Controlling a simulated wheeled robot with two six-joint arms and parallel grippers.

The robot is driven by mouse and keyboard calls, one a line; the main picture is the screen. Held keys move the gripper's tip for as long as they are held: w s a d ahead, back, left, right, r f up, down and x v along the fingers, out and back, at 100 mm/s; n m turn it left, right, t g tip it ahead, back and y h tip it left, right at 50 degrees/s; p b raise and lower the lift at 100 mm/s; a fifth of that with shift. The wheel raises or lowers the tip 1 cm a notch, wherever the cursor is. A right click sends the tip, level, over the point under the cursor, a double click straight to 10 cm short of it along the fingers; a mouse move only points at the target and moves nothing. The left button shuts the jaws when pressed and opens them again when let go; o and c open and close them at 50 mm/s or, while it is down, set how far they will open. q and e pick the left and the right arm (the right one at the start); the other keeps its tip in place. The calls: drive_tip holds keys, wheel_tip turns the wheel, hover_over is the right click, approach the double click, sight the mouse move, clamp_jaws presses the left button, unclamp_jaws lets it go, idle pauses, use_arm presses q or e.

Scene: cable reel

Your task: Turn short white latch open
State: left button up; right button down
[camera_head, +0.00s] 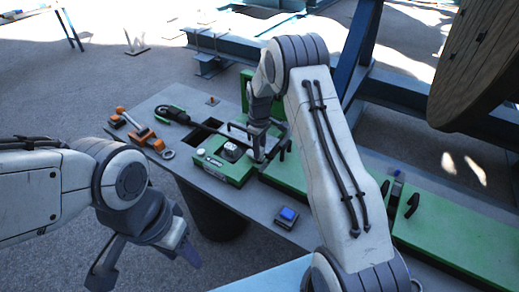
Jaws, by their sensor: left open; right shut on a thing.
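My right gripper (261,157) reaches down at the box's right side. It is shut on a small part there, mostly hidden by the fingers and too small to identify. My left gripper (144,264) is open and empty, low in front of the table's left part and well away from the box.
Orange-and-grey tools (143,135) and a green-and-black tool (172,115) lie on the table (250,206) at the left. A blue-topped block (287,217) stands near the front edge. Green panels (440,222) extend right. A large wooden reel (480,70) stands at the upper right.

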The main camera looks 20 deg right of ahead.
idle(0.5)
drive_tip(key=c, duration=0.6)
unclamp_jaws()
drive_tip(key=shift+o, duration=0.2)
wheel_tip(320, 180, up, 11)
drive_tip(key=b, duration=0.1)
drive_tip(key=shift+f+b, duration=0.2)
drive_tip(key=shift+b, duration=0.15)
